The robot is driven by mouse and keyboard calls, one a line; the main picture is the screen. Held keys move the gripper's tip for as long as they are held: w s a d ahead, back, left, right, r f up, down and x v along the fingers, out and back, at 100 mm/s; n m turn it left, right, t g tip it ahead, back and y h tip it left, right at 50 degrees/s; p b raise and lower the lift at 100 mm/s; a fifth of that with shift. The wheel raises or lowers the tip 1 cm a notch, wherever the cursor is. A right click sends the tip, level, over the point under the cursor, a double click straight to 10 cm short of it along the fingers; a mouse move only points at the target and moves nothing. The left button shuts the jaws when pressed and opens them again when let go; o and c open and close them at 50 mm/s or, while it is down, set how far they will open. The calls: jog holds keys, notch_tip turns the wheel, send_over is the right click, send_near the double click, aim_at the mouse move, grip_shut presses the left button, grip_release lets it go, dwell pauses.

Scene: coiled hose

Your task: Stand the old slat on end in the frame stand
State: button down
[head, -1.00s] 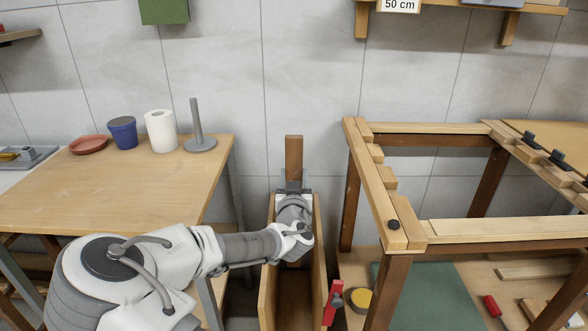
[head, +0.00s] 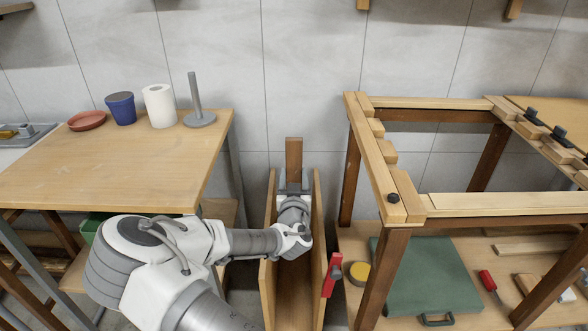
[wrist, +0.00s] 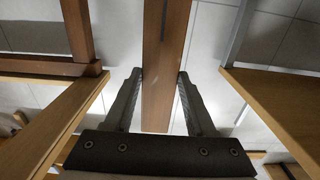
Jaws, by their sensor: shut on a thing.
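The old slat (head: 293,160) is a brown wooden strip, held upright. My gripper (head: 293,188) is shut on it, and its top end rises above the fingers. In the wrist view the slat (wrist: 165,60) runs between the two fingers (wrist: 160,78). The frame stand appears to be the narrow wooden holder with two tall side boards (head: 268,265) on the floor. My gripper and the slat are between these boards, near their far end. The slat's lower end is hidden behind my wrist, so I cannot tell whether it touches the bottom.
A wooden bench (head: 120,160) on the left holds a red dish, a blue pot, a paper roll and a grey post. A tall open wooden frame (head: 392,180) stands close on the right. A red clamp (head: 332,275) is at the right board. A tiled wall is behind.

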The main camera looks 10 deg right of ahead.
notch_tip(320, 180, down, 10)
jog(key=shift+f, duration=0.2)
dwell(0.8)
jog(key=shift+c, duration=0.7)
grip_release()
jog(key=s+a+p, duration=0.3)
jog(key=s+p, duration=0.1)
jog(key=s, duration=1.3)
jog(key=shift+a, duration=0.15)
